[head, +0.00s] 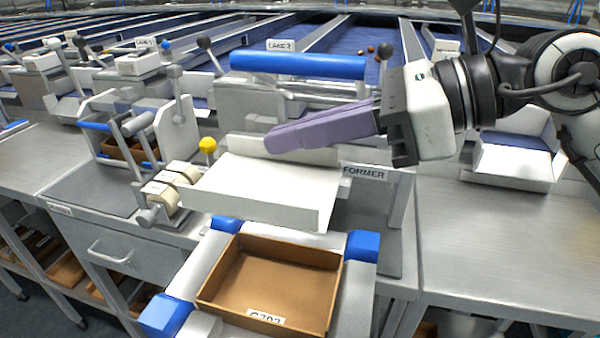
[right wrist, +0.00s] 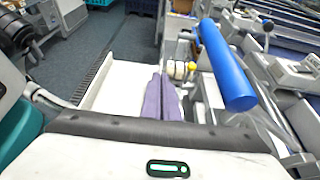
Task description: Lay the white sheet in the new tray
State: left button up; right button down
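The white sheet (head: 262,188) is folded up at the back and turned down along the front and right edges. My right gripper (head: 272,142) has purple fingers reaching left over the sheet's back flap. The right wrist view shows the fingers (right wrist: 163,85) side by side with only a thin line between them, over the white sheet (right wrist: 118,88). Whether they pinch the flap is hidden. My left gripper is not in view.
Blue corner blocks (head: 165,315) surround the tray. A blue roller bar (head: 298,65) runs behind the sheet, and a yellow knob (head: 208,145) stands at its back left. A white lined tray (head: 515,165) sits right. The steel bench (head: 500,235) is clear at right.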

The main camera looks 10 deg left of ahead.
aim_at(292, 161)
notch_tip(292, 161, down, 2)
jog(key=shift+f+b, duration=0.25)
jog(key=shift+b, duration=0.4)
jog(key=shift+f, duration=0.3)
notch_tip(292, 161, down, 10)
jog(key=b, duration=0.7)
jog(key=shift+f+b, duration=0.75)
jog(key=shift+f, duration=0.05)
jog(key=shift+f+b, duration=0.45)
jog(key=shift+f, duration=0.3)
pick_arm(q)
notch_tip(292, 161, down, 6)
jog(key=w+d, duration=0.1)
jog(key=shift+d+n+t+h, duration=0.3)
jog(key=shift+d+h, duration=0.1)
pick_arm(e)
jog(key=shift+f, duration=0.15)
